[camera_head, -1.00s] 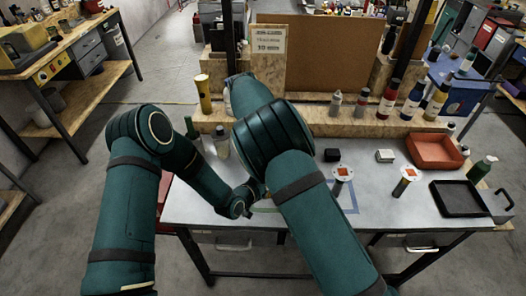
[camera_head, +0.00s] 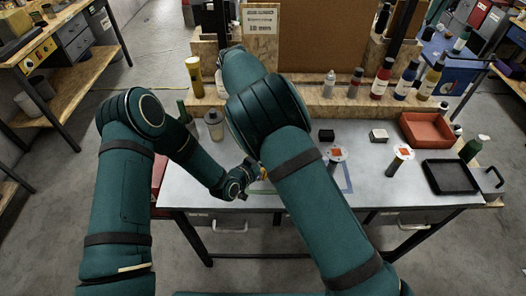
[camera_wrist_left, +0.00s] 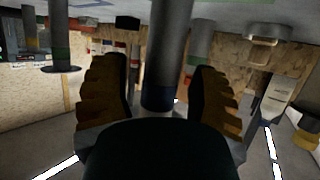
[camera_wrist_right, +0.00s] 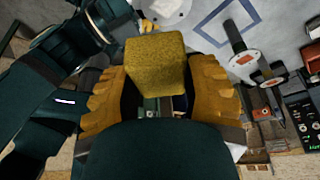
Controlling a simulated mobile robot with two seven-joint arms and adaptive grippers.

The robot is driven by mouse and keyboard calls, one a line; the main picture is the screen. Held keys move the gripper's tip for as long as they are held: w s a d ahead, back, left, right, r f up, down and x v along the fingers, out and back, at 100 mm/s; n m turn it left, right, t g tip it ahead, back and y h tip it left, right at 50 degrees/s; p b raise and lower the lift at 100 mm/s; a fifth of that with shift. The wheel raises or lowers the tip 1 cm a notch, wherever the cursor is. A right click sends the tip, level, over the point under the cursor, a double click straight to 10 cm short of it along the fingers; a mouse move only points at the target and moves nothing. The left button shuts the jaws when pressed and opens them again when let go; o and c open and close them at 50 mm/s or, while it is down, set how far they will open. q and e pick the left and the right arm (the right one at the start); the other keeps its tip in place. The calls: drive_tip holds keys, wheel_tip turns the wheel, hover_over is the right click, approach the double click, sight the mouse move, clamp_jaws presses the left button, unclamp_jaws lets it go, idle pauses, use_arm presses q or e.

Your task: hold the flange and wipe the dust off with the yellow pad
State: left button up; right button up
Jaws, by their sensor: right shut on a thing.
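My left gripper (camera_head: 257,168) is low over the table's front left part. In the left wrist view, its ridged fingers (camera_wrist_left: 160,95) stand apart around a grey stem with a blue band (camera_wrist_left: 170,40), with a gap on the left. In the right wrist view, a pale flange disc (camera_wrist_right: 165,10) shows near the left fingertips. My right gripper (camera_wrist_right: 158,95) is shut on the yellow pad (camera_wrist_right: 155,62), a speckled block beside that disc in the picture. My right arm hides this gripper and pad in the head view. I cannot tell whether pad and disc touch.
A black tray (camera_head: 450,177) and a red bin (camera_head: 428,130) lie further right. Bottles (camera_head: 381,78) line the back shelf. A blue outline (camera_wrist_right: 228,22) marks the tabletop.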

use_arm(q)
drive_tip(key=v, duration=1.2)
